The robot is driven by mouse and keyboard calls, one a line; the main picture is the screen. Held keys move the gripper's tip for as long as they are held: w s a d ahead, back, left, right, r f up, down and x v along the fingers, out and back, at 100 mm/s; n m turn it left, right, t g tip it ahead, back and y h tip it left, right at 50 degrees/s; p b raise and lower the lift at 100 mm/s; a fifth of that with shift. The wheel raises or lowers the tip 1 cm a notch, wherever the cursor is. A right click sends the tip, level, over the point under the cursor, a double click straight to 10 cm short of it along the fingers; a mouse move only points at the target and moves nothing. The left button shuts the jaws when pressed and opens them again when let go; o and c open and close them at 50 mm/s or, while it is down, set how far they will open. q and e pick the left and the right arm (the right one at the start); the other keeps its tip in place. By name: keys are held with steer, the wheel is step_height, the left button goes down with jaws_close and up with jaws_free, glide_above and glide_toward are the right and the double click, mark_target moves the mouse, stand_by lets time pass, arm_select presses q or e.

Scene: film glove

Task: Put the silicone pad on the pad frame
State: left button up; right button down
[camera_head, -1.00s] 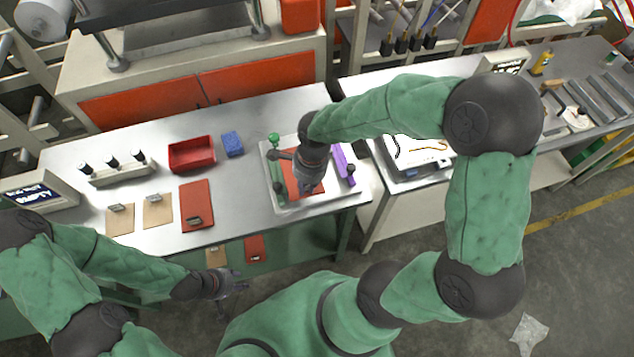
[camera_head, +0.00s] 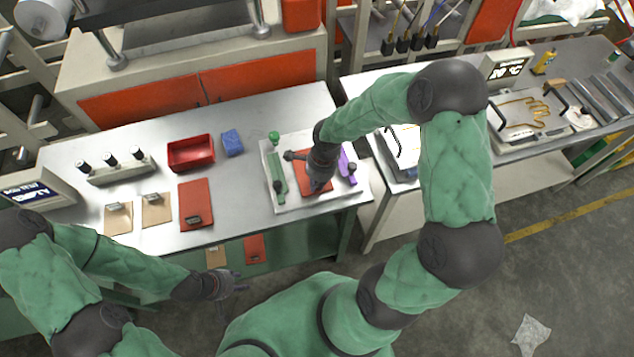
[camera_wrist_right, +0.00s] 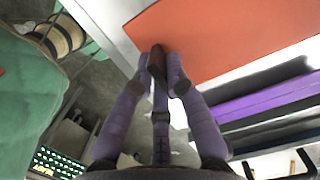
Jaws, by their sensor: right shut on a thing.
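The silicone pad (camera_head: 305,163) is an orange-red sheet over the pad frame, a white tray-like base (camera_head: 290,205) with a green bar (camera_head: 277,177) on its left and a purple bar (camera_head: 346,160) on its right. My right gripper (camera_head: 318,186) is shut on the pad's near edge and hides part of it. In the right wrist view the pad (camera_wrist_right: 220,40) spreads beyond my right fingertips (camera_wrist_right: 160,62), with the purple bar (camera_wrist_right: 265,98) to its right. I cannot tell whether the pad lies flat or is slightly raised. My left gripper (camera_head: 232,284) is empty and open, in front of the table.
On the table (camera_head: 240,190) left of the frame are a red tray (camera_head: 191,153), a blue block (camera_head: 232,142), a red sheet (camera_head: 196,197) and two brown sheets (camera_head: 119,222). A black-knobbed rack (camera_head: 120,168) stands behind. A glove-shaped wire form (camera_head: 525,112) is at right.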

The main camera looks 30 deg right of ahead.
steer(key=shift+f, duration=0.1)
steer(key=c, duration=1.2)
jaws_free()
steer(key=shift+c, duration=0.2)
steer(key=shift+r, duration=0.25)
step_height(320, 180, up, 12)
steer(key=d+p, duration=0.1)
steer(key=shift+s+d+f+p, duration=0.15)
steer(key=shift+s+p, duration=0.1)
steer(key=shift+p, duration=0.15)
